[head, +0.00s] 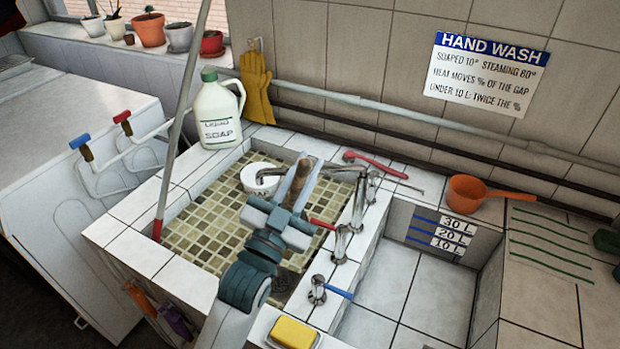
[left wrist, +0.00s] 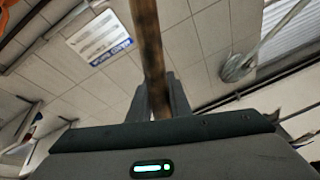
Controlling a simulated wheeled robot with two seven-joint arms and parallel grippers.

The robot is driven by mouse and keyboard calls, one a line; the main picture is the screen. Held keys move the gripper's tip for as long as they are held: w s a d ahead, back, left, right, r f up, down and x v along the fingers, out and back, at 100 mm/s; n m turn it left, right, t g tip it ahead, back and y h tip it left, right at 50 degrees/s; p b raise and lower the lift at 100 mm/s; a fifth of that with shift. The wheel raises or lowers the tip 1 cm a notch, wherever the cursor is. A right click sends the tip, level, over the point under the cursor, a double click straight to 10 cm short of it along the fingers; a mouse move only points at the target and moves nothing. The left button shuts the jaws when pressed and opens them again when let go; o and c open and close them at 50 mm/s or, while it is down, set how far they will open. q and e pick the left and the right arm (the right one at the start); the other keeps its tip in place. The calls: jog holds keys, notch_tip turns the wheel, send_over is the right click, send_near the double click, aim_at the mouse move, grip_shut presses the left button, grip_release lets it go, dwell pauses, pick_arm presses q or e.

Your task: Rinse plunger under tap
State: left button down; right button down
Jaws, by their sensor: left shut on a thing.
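The brown wooden handle of the plunger (head: 301,167) stands between the fingers of my left gripper (head: 296,182), which is shut on it over the tiled basin (head: 205,225). The handle also shows in the left wrist view (left wrist: 148,40), rising from between the fingers. The plunger's cup cannot be made out. A metal tap (head: 358,200) stands on the basin's right rim, and its spout reaches left behind the handle. A white round vessel (head: 254,187) is in the basin beneath the spout's end. My right gripper is not in view.
A soap jug (head: 218,112) stands on the back left rim. A red-ended pole (head: 172,150) leans at the left. Red-handled (head: 323,224) and blue-handled (head: 338,291) valves, yellow soap (head: 293,333) and an orange pan (head: 467,189) are to the right. The second basin (head: 385,285) looks empty.

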pick_arm(q)
jog(key=w, duration=0.1)
jog(key=w+a, duration=0.1)
jog(key=w, duration=0.1)
jog(key=shift+w+a+f, duration=0.25)
jog(key=shift+f, duration=0.05)
dwell(0.3)
